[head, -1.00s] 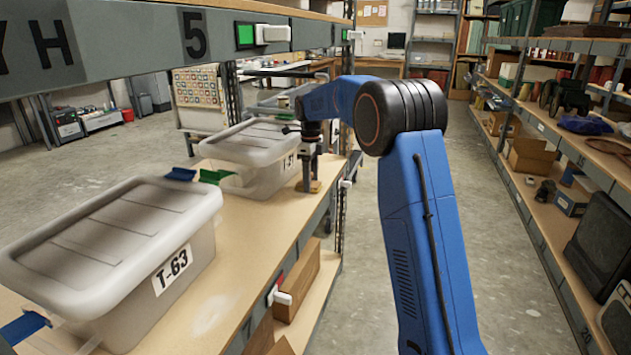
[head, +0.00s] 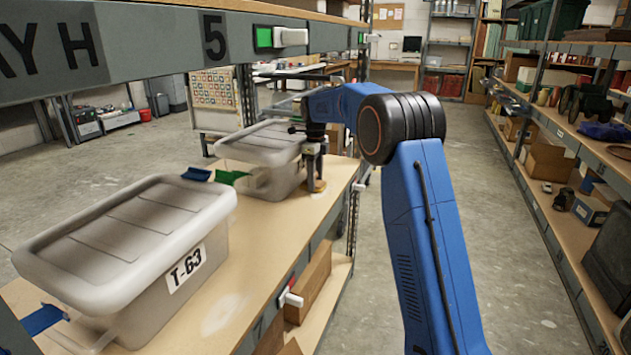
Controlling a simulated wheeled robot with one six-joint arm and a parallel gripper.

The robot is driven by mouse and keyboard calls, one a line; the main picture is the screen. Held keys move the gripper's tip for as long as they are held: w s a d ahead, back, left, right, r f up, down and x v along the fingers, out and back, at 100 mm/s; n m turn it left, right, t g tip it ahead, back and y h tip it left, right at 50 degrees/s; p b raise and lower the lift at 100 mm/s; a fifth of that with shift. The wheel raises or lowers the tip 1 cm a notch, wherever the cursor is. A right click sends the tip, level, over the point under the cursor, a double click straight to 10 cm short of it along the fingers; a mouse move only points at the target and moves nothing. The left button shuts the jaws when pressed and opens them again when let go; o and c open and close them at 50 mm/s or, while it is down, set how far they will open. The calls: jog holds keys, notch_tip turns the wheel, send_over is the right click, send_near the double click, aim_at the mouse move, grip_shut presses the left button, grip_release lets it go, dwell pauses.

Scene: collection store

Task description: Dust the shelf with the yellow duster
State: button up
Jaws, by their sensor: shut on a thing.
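The shelf (head: 268,262) is a long light-wood board with a grey front edge. A pale dusty-looking patch (head: 222,312) lies on its near part. My gripper (head: 315,172) points down at the shelf's far part, close to the right end of the far bin. It is shut on a small yellowish-brown thing, seemingly the yellow duster (head: 317,186), which is low at the board near its front edge. At this size I cannot tell whether it touches the board. The fingertips are small and partly dark.
A grey lidded bin marked T-63 (head: 130,250) stands on the near shelf, and a similar far bin (head: 265,150) stands beside my gripper. Blue and green tabs (head: 230,177) stick out between them. An upper shelf beam (head: 150,50) hangs above. The aisle floor (head: 400,230) is clear.

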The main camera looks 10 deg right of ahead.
aim_at(326, 189)
jog(key=shift+w+d, duration=0.3)
jog(key=shift+w, duration=0.2)
jog(key=shift+s+d+f, duration=0.15)
jog(key=shift+s+d, duration=0.45)
jog(key=shift+d, duration=0.2)
jog(key=shift+s+d+f, duration=0.1)
jog(key=shift+s+d, duration=0.5)
jog(key=shift+d, duration=0.2)
jog(key=shift+s+d+r, duration=0.1)
jog(key=shift+s+d, duration=0.45)
jog(key=shift+d, duration=0.2)
jog(key=shift+s+d, duration=0.5)
jog(key=shift+d, duration=0.2)
jog(key=shift+w+d+r, duration=0.1)
jog(key=shift+w+d, duration=0.55)
jog(key=shift+w, duration=0.25)
jog(key=shift+w+a, duration=0.6)
jog(key=shift+a, duration=0.15)
jog(key=shift+w+a, duration=0.55)
jog(key=shift+a, duration=0.2)
jog(key=shift+w+a, duration=0.55)
jog(key=shift+a, duration=0.25)
jog(key=shift+w+a, duration=0.55)
jog(key=shift+a, duration=0.2)
notch_tip(326, 189, up, 6)
